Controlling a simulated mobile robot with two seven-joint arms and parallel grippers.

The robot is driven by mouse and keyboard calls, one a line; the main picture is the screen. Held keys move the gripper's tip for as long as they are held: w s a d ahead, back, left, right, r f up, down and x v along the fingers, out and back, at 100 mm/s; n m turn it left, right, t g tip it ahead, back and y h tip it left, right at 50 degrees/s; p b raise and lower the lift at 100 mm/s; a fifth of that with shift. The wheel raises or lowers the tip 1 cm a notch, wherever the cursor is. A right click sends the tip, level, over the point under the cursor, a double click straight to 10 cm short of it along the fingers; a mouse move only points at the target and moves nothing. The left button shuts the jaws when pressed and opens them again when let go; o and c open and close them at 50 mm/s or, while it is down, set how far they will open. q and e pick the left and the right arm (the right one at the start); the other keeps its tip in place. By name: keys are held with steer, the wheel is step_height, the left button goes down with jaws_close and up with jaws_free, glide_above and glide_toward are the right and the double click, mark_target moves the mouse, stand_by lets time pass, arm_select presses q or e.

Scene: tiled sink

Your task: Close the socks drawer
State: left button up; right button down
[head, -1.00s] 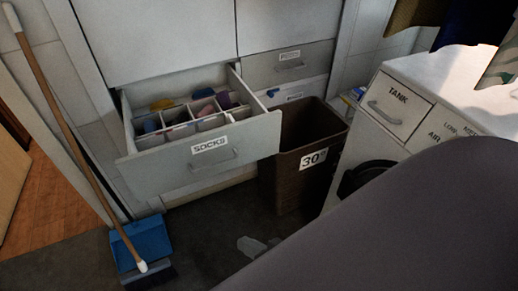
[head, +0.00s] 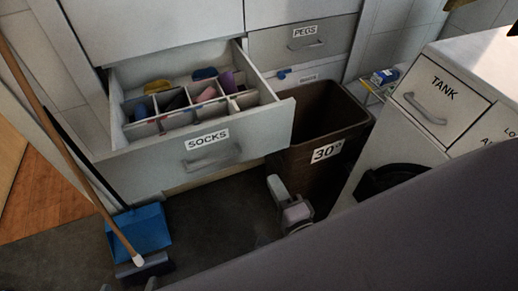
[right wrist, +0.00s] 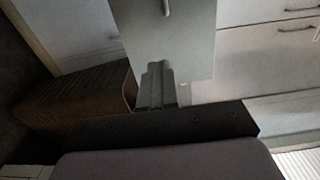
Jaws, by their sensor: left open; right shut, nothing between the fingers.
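The socks drawer (head: 165,170) is pulled open in the head view, with its front panel, handle and SOCKS label facing me. Its divided inside holds several coloured rolled items (head: 205,95). My right gripper (head: 277,188) is shut and empty, low and right of the drawer's handle, in front of the bin. In the right wrist view its closed fingers (right wrist: 157,80) overlap the lower edge of a pale panel with a handle (right wrist: 165,35), which looks like the drawer front; I cannot tell if they touch. My left gripper (head: 128,286) is open at the bottom edge, mostly cut off, near the dustpan.
A brown bin labelled 30 (head: 325,125) stands right of the drawer; it also shows in the right wrist view (right wrist: 80,105). A closed PEGS drawer (head: 303,38) is above it. A broom (head: 75,150) and blue dustpan (head: 140,230) stand at left. A white TANK unit (head: 440,100) is at right.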

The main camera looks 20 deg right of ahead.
mark_target(253, 143)
steer(key=w, duration=1.1)
steer(key=shift+w, duration=0.2)
arm_select(q)
steer(key=shift+f, duration=0.2)
steer(key=shift+r, duration=0.1)
